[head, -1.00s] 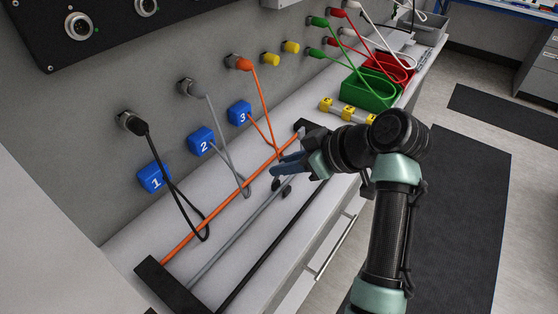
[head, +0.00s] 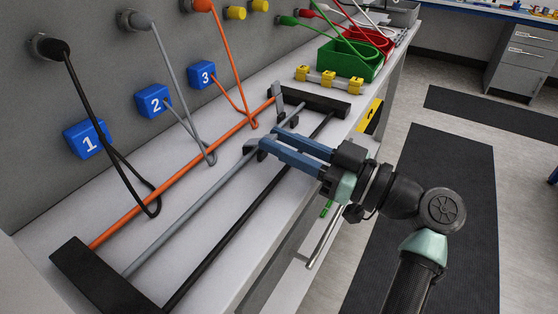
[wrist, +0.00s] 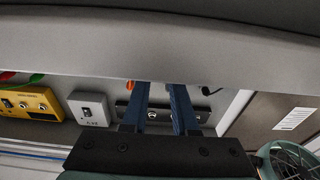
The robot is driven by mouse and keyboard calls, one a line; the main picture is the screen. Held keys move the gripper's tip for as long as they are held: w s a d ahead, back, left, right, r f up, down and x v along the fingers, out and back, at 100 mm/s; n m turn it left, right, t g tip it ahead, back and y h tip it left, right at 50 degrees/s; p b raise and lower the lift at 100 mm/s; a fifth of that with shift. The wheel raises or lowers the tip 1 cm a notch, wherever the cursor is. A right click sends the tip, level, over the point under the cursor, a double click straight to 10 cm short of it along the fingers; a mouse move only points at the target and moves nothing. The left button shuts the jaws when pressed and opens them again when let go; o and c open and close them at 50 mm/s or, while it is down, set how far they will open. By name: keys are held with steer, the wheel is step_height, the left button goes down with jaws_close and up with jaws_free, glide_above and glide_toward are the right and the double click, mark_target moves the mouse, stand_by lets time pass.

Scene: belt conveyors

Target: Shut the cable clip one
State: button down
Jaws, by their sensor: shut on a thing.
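A blue block marked 1 (head: 87,139) is on the wall at the left, with a black cable looping down in front of it. It is the only thing on which I can read a 1; I cannot tell which part is the clip. My gripper (head: 262,142) is over the grey rod (head: 190,218) near the far end of the rack. It also shows in the wrist view (wrist: 158,90). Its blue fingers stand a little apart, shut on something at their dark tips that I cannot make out. A small grey upright piece (head: 278,97) stands just beyond them by the orange rod (head: 165,192).
Blue blocks marked 2 (head: 153,102) and 3 (head: 207,75) carry grey and orange cables. A black rod (head: 245,220) lies nearest the bench edge. Yellow blocks (head: 329,80) and a green bin (head: 348,62) stand beyond the rack. Open floor is at the right.

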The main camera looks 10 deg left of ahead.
steer(key=shift+d+f+t+y+b, duration=0.1)
steer(key=shift+f+t+y+b, duration=0.35)
steer(key=shift+b, duration=0.8)
steer(key=shift+f, duration=0.1)
steer(key=shift+y+b, duration=0.35)
steer(key=shift+b, duration=0.1)
steer(key=c, duration=0.7)
jaws_free()
steer(key=shift+s, duration=0.1)
steer(key=v, duration=1.3)
steer(key=shift+p, duration=0.35)
